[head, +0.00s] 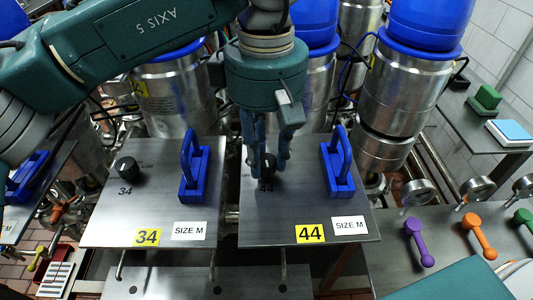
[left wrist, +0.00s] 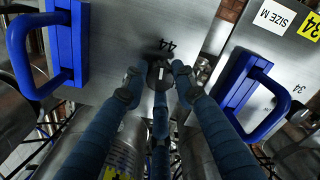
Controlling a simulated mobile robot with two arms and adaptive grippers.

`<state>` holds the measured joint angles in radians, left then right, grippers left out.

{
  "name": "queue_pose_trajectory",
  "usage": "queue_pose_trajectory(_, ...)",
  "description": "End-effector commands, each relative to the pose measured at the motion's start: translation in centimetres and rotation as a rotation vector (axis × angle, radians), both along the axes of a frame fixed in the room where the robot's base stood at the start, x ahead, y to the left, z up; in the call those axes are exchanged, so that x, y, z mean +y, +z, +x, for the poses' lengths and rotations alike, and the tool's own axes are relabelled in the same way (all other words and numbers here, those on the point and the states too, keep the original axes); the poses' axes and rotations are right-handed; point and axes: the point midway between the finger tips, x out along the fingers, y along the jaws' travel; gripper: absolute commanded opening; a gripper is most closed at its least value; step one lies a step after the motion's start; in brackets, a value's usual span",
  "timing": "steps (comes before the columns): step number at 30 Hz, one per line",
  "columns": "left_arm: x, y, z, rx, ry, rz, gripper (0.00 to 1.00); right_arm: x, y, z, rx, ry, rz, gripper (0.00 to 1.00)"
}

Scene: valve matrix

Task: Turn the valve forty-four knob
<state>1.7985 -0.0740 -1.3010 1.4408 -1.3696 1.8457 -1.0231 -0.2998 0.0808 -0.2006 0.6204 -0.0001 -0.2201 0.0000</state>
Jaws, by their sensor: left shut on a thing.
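The valve forty-four plate (head: 285,212) is a grey metal panel with a yellow "44" label (head: 310,234) near its front edge. Its black knob (head: 268,161) stands near the back left of the plate, partly hidden by my fingers. In the left wrist view the knob (left wrist: 160,72) shows a light mark on its top, beside the printed "44". My left gripper (head: 268,172) points down over the plate, shut on this knob. In the left wrist view its blue fingers (left wrist: 157,84) sit around the knob. My right gripper is in neither view.
A blue handle (head: 339,172) rises right of the knob on the same plate. The neighbouring plate 34 (head: 105,225) carries its own black knob (head: 126,169) and blue handle (head: 194,175). Blue-topped metal cylinders (head: 405,90) stand close behind. Coloured levers (head: 418,243) lie at right.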

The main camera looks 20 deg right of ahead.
Motion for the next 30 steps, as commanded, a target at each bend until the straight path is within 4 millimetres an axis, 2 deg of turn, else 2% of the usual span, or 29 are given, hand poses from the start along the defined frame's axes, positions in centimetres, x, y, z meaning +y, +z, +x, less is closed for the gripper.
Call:
queue_pose_trajectory(9, 0.03, 0.02, 0.11, -0.002, -0.124, 0.0, 0.01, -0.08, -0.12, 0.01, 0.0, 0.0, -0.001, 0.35)
queue_pose_trajectory(26, 0.03, 0.08, 0.16, -0.003, -0.149, -0.001, 0.01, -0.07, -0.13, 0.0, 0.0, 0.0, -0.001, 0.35)
queue_pose_trajectory(27, 0.03, 0.08, 0.16, -0.003, -0.149, 0.0, 0.35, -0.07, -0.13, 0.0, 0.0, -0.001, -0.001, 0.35)
queue_pose_trajectory(29, 0.02, 0.08, 0.15, -0.003, -0.149, -0.001, 0.46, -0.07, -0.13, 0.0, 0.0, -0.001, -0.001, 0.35)
queue_pose_trajectory(30, 0.02, 0.07, 0.14, -0.003, -0.149, -0.001, 0.46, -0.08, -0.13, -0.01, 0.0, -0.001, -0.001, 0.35)
